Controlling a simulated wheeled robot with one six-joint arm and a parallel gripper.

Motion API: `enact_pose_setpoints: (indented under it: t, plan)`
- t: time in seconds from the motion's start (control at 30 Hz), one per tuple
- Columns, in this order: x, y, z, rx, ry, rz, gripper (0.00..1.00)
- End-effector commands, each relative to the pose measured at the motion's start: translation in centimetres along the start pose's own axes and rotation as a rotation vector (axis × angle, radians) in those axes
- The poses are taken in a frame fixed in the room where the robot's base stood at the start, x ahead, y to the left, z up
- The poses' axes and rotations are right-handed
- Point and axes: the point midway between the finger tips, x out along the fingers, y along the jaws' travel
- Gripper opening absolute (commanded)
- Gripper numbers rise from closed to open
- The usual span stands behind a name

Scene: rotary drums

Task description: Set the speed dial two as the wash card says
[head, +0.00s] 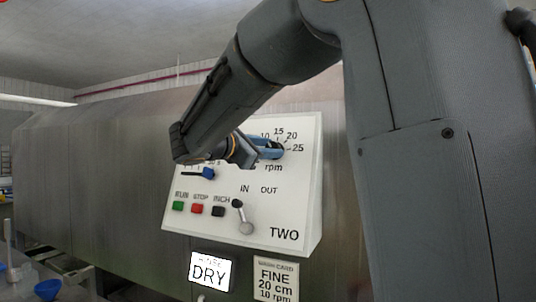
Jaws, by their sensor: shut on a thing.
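The speed dial two (275,147) is on the white control panel (292,190) marked TWO. The marks 10, 15, 20 and 25 and the word rpm show around it; its left side and pointer are hidden by my arm. My gripper (268,148) reaches in from the upper left and is shut on the dial. The wash card (275,280) below the panel reads FINE, 20 cm, 10 rpm.
A slider with a blue knob (208,173) is just under my gripper. Green, red and black buttons (197,209) and an IN/OUT lever (242,217) are lower. A lit DRY sign (209,271) hangs below the panel. The steel drum housing (95,170) extends left.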

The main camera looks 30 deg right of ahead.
Motion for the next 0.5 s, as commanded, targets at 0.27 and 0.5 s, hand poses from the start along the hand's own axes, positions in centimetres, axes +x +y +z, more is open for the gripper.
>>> enact_pose_setpoints:
  t: [0.27,0.5]
  plan:
    - [0.04,-0.01,-0.01,-0.002,0.001,0.000,0.46]
    - [0.02,-0.01,0.00,-0.002,0.001,0.000,0.51]
